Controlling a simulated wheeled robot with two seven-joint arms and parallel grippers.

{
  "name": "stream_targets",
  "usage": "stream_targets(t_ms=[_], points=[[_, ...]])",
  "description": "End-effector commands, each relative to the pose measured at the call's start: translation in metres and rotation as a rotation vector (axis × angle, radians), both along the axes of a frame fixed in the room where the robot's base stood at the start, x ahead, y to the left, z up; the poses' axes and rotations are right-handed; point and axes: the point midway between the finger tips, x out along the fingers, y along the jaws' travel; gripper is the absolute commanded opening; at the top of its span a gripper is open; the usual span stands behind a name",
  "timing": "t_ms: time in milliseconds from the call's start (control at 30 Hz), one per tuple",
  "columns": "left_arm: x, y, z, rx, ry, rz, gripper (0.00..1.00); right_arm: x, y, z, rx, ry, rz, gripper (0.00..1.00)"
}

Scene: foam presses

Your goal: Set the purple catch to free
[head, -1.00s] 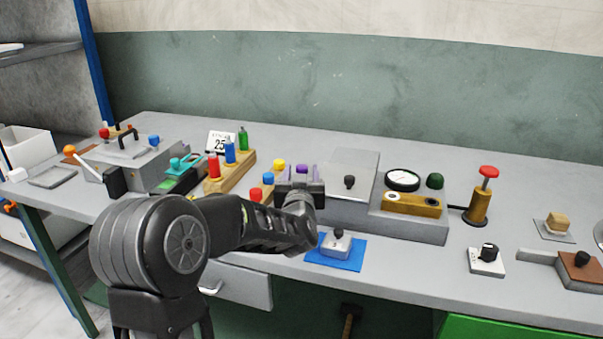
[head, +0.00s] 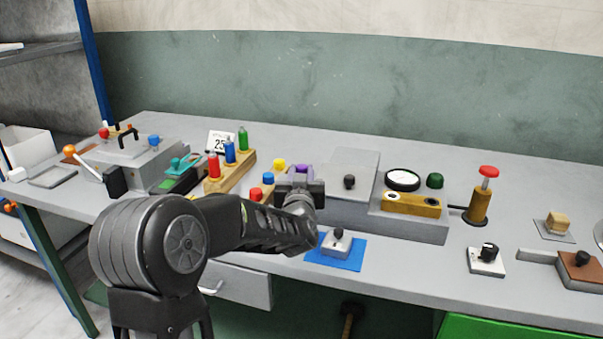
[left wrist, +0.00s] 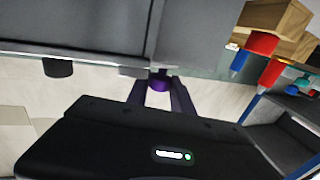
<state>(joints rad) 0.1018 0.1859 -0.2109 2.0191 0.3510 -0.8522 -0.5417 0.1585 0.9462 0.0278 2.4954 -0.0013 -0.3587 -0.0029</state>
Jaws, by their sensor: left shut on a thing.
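The purple catch (head: 303,170) shows at the left end of the grey press (head: 353,205), partly hidden behind my left gripper. My left gripper (head: 298,183) is at the catch, its arm coming in from the left. In the left wrist view the purple catch (left wrist: 159,83) sits between the two fingertips of my left gripper (left wrist: 160,92), which is shut on it. The catch's exact setting is hidden by the fingers. My right gripper is not in view.
A dial gauge (head: 402,180), a green knob (head: 435,180) and a brass block (head: 411,204) are on the right of the press. A small grey block with a black knob stands on a blue mat (head: 350,258) in front. Coloured pegs stand in a wooden rack (head: 231,176) at left.

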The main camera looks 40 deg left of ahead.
Motion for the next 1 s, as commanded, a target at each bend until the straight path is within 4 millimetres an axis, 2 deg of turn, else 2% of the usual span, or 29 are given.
stream_targets(t_ms=[667, 900, 1000], points=[[0.0, 0.001, -0.001, 0.0, 0.0, 0.0, 0.0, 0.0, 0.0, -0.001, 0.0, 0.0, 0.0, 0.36], [-0.011, 0.031, -0.003, 0.0, -0.002, 0.003, 0.0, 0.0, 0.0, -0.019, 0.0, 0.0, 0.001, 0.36], [-0.013, 0.036, -0.001, 0.0, -0.001, 0.003, 0.0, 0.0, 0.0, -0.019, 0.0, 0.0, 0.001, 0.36]])
